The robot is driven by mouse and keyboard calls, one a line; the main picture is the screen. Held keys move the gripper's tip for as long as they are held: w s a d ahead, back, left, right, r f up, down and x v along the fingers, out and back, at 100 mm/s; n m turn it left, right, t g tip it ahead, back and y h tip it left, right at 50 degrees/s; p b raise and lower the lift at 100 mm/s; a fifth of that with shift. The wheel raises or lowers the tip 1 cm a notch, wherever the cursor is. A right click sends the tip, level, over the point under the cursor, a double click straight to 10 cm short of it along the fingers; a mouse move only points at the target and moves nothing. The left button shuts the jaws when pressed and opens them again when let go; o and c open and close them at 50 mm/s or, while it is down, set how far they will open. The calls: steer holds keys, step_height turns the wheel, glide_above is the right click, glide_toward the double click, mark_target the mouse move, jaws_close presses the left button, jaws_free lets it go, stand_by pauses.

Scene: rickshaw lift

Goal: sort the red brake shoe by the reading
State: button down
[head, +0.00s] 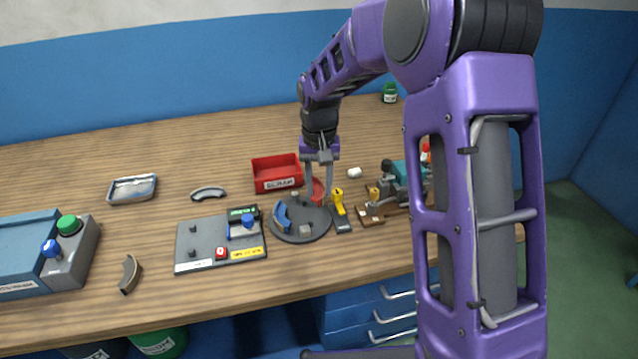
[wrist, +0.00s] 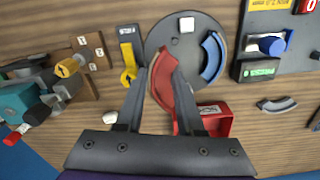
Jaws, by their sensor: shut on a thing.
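The red brake shoe (wrist: 166,82) is a curved red piece between my gripper's two fingers. It also shows in the head view (head: 318,192). My gripper (wrist: 162,78) is shut on it, over the round grey plate (wrist: 163,33); I cannot tell whether the shoe touches the plate. A blue shoe (wrist: 213,57) lies on the same plate, as does a small pale block (wrist: 187,24).
A red tray (head: 277,184), apparently labelled SCRAP, stands behind the plate. A yellow-and-black tool (head: 340,210) and a teal bench device (head: 400,175) stand to the right. Loose grey shoes (head: 208,193) and a metal tray (head: 132,200) lie left; bare wood lies between.

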mark_target(320, 216)
steer(key=shift+f+b, duration=1.7)
steer(key=shift+f, duration=1.05)
steer(key=shift+f, duration=0.4)
stand_by(0.4)
steer(key=shift+c, duration=2.2)
jaws_free()
steer(key=shift+d, duration=0.1)
steer(key=shift+o, duration=1.1)
steer(key=shift+w+d+r, duration=0.1)
steer(key=shift+r, duration=0.05)
